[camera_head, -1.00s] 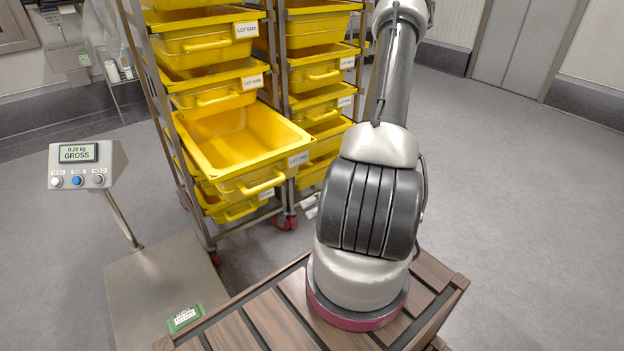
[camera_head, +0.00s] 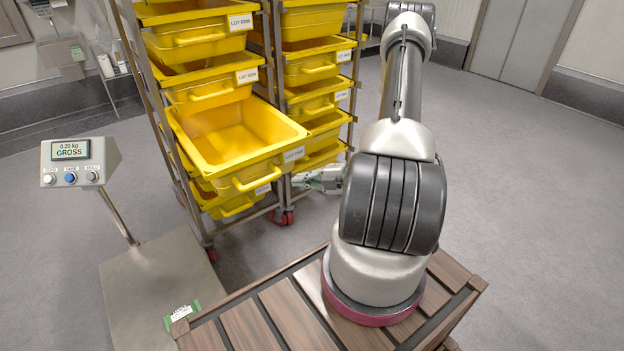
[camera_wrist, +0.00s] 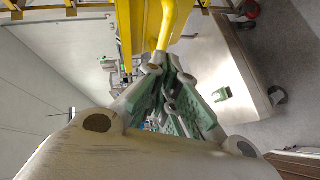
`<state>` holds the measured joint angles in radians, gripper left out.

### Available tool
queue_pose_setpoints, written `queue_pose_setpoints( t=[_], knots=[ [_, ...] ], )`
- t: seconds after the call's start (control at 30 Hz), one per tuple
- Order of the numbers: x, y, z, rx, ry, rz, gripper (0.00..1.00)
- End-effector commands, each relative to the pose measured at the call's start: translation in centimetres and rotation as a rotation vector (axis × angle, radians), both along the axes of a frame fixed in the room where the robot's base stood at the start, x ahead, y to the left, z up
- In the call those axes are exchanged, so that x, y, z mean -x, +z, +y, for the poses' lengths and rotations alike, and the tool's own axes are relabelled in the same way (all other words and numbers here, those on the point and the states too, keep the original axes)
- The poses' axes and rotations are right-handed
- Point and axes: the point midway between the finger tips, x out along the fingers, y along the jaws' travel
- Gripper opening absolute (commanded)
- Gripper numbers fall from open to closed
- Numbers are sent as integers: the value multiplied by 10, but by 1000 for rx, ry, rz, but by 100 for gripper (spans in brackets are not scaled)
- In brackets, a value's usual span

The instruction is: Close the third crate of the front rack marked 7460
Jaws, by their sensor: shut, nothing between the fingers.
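A yellow crate (camera_head: 222,168) is pulled well out of the front rack (camera_head: 173,131) in the head view, with its empty inside showing. Its white lot label (camera_head: 293,155) is too small to read surely. A bar handle (camera_head: 257,181) crosses its front. My gripper (camera_head: 300,179) is just right of the handle, low beside the crate's front. In the wrist view my gripper (camera_wrist: 168,65) has its green-padded fingers shut with nothing between them. The yellow handle (camera_wrist: 163,25) shows just past the fingertips; I cannot tell whether they touch.
More yellow crates sit pushed in above, and another crate (camera_head: 230,205) lies just below. A second rack of crates (camera_head: 316,72) stands close behind on the right. A scale with a display (camera_head: 72,160) stands at left. The floor at right is clear.

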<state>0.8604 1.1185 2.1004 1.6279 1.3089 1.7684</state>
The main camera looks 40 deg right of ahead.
Motion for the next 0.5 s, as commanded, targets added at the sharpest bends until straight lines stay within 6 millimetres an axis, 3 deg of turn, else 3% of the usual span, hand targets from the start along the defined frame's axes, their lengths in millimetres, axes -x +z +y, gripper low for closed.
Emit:
queue_pose_setpoints(
  t=[0.2, 0.5],
  knots=[
    [-34, -12, 29, 1, 6, -1, 0],
    [-66, -25, 21, 2, 2, -2, 0]
  ],
)
